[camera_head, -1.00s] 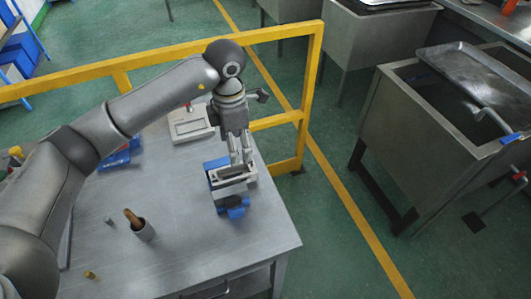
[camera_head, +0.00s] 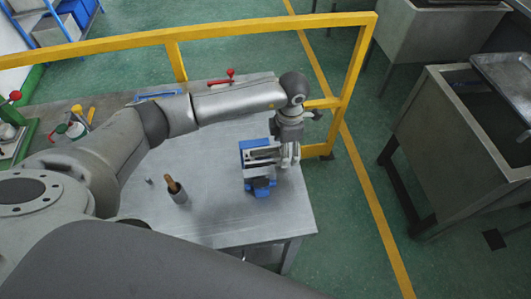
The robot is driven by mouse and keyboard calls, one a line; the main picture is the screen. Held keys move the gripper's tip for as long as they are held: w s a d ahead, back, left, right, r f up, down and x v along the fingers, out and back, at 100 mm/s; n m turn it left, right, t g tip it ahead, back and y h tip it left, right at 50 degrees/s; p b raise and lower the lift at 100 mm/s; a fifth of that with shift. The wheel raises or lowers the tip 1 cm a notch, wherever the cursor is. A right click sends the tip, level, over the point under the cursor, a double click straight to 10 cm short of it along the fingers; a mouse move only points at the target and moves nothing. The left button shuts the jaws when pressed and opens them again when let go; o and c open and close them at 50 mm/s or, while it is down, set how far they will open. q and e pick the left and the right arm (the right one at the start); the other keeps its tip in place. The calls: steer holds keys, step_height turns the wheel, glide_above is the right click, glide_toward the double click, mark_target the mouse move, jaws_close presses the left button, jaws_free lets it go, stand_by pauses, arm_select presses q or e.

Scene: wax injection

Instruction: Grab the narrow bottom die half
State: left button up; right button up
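A blue fixture (camera_head: 261,183) stands near the right edge of the metal table. A narrow grey metal piece (camera_head: 262,153), which may be the narrow bottom die half, lies across its top. My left gripper (camera_head: 290,157) points down at the right end of this piece, with its fingertips close to it. Two finger parts show, but I cannot tell whether they are apart, touching the piece or closed on it. My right gripper is not in view.
A dark cup with a brown-handled tool (camera_head: 176,191) and a small peg (camera_head: 149,181) stand on the metal table (camera_head: 215,215). A yellow rail (camera_head: 345,90) runs behind and right of the table. A red-handled clamp (camera_head: 230,76) is at the back. The table's front is clear.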

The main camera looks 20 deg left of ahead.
arm_select(q)
steer(key=shift+f, duration=1.15)
steer(key=shift+r, duration=0.1)
steer(key=c, duration=1.4)
